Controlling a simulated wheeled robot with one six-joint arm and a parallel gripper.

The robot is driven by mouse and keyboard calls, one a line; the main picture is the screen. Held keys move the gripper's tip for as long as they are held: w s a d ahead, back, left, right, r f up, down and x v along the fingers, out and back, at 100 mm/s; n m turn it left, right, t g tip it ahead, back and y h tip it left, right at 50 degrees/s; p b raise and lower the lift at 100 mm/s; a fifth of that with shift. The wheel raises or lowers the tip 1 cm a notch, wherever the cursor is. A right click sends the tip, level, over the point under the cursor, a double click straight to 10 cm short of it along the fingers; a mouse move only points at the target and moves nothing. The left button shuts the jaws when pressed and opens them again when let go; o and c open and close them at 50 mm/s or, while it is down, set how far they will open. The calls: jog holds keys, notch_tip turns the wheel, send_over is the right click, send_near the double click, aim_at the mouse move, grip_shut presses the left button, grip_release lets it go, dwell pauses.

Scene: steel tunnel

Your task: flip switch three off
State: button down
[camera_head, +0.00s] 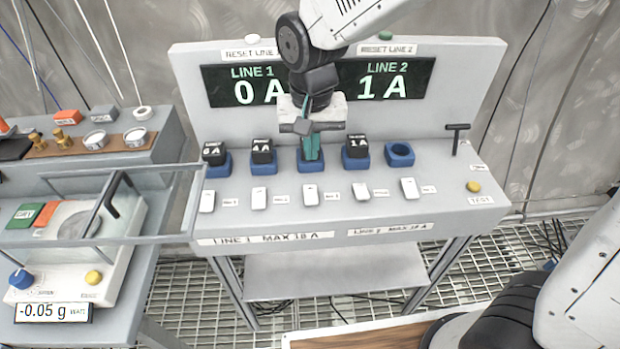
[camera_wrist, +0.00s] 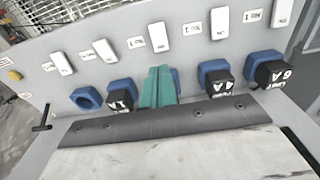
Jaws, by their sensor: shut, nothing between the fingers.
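Switch three (camera_head: 310,194), taken as the middle of the row, is a small white switch on the grey console (camera_head: 290,222). It also shows in the wrist view (camera_wrist: 158,37). I cannot tell from its shape whether it is on or off. My gripper (camera_head: 312,157) has teal fingers, shut and empty, pointing down at the third blue socket (camera_head: 301,165), behind the switch and apart from it. In the wrist view the fingers (camera_wrist: 157,100) hide most of that socket. The display (camera_head: 260,86) reads 0 A for line 1 and 1 A for line 2.
Black plugs marked 6A (camera_head: 214,151), 4A (camera_head: 262,149) and 1A (camera_head: 357,146) stand in blue sockets beside the fingers. The far right socket (camera_head: 399,154) is empty. A black T-handle (camera_head: 456,139) stands right. A scale bench (camera_head: 75,310) is at left.

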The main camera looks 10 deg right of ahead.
aim_at(309, 189)
jog(key=f, duration=0.9)
jog(key=shift+w+f, duration=0.2)
jog(key=shift+f, duration=0.1)
jog(key=shift+a, duration=0.15)
